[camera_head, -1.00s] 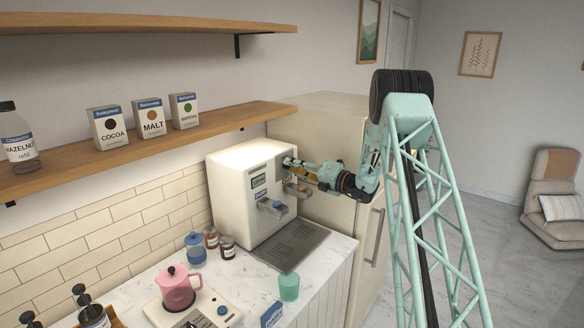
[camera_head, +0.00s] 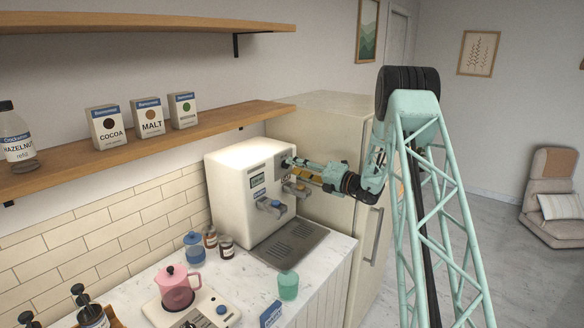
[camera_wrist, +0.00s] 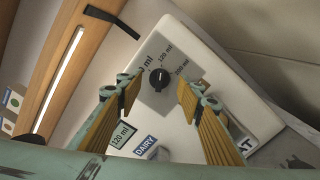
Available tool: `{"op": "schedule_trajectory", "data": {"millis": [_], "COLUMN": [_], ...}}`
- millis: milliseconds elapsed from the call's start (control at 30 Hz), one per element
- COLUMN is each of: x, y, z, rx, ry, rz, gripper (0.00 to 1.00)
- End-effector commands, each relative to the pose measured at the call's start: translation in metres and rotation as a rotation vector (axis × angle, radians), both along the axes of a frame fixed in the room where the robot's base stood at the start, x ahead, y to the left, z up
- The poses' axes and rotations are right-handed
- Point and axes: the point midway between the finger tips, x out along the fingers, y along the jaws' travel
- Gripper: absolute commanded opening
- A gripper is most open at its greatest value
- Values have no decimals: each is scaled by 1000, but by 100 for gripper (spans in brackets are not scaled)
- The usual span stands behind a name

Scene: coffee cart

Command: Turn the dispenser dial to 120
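The white dispenser (camera_head: 235,195) stands on the counter against the wall. Its black round dial (camera_wrist: 159,78) sits on a grey panel in the wrist view. A pale mark on the dial points roughly at the "120 ml" label (camera_wrist: 166,53). The small display (camera_wrist: 122,134) reads "120 ml"; it also shows in the head view (camera_head: 258,180), too small to read. My gripper (camera_wrist: 157,92) is open, with one yellow-ribbed finger on each side of the dial and visible gaps to it. In the head view the arm hides the dial.
A green cup (camera_head: 288,285), pink pitcher (camera_head: 176,288) and jars stand on the counter. A shelf (camera_head: 150,153) runs at upper left; the fridge (camera_head: 340,130) is behind the arm.

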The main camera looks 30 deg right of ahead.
Motion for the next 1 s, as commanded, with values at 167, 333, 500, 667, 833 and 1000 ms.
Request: {"op": "schedule_trajectory", "data": {"millis": [167,333,500,667,833,1000], "x": [-23,-46,-65,-78,-84,-85], "y": [-13,-24,-34,-40,-43,-43], "z": [1,1,1,1,1,1], "rx": [1,0,1,1,1,1], "ry": [0,-1,0,-1,-1,-1], "rz": [-2,-2,-2,0,0,0], "gripper": [34,34,34,34,34,34]}}
